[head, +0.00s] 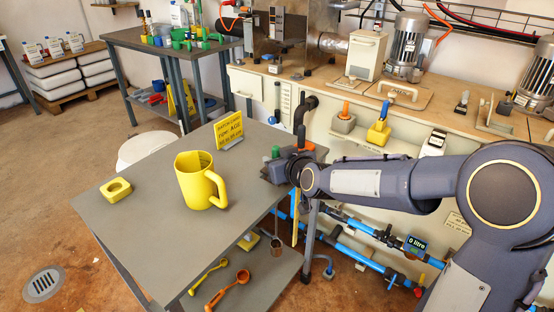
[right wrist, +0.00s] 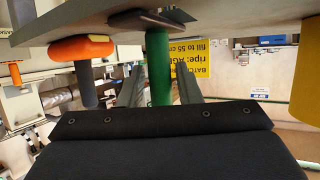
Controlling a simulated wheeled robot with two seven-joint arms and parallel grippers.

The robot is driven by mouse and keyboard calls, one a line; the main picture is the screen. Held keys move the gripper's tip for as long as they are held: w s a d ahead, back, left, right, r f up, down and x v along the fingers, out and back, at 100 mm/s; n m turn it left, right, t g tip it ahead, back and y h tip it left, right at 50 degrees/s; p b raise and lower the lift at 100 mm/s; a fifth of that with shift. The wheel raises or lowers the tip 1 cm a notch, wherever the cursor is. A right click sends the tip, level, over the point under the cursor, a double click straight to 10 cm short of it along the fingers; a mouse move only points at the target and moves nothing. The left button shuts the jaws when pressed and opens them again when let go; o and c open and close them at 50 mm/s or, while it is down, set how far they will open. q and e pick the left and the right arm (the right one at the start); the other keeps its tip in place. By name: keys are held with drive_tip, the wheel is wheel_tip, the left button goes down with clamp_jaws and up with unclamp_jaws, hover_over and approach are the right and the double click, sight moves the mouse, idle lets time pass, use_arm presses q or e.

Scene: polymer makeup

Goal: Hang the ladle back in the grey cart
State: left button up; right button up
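A small metal ladle cup (head: 277,247) hangs on a thin rod below the right edge of the grey cart (head: 150,215). A green handle (head: 275,152) stands upright at that edge, above the cup; whether they are one piece is hidden. My right gripper (head: 272,172) is at the cart's right edge by the green handle. In the upside-down right wrist view, the green handle (right wrist: 158,70) stands between the two open fingers (right wrist: 160,85), with gaps at both sides. An orange ladle (head: 228,289) and a yellow ladle (head: 208,276) lie on the lower shelf. My left gripper is out of view.
An orange-topped part (right wrist: 80,47) with a dark stem is beside the green handle. The workbench (head: 330,98) stands behind.

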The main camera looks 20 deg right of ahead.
drive_tip(key=shift+o, duration=1.3)
drive_tip(key=s+d+f+m+g+p, duration=0.1)
drive_tip(key=s+g, duration=0.2)
drive_tip(key=s, duration=0.9)
drive_tip(key=s+d+f+m+g+y, duration=0.1)
drive_tip(key=s+m+g, duration=0.1)
drive_tip(key=s, duration=0.9)
drive_tip(key=s+d+f+m+g+p, duration=0.1)
drive_tip(key=s+d+g, duration=0.15)
drive_tip(key=s, duration=0.95)
wheel_tip(320, 180, up, 18)
drive_tip(key=a+p, duration=0.1)
drive_tip(key=p, duration=1.7)
drive_tip(key=shift+s+r, duration=0.15)
drive_tip(key=shift+r, duration=0.05)
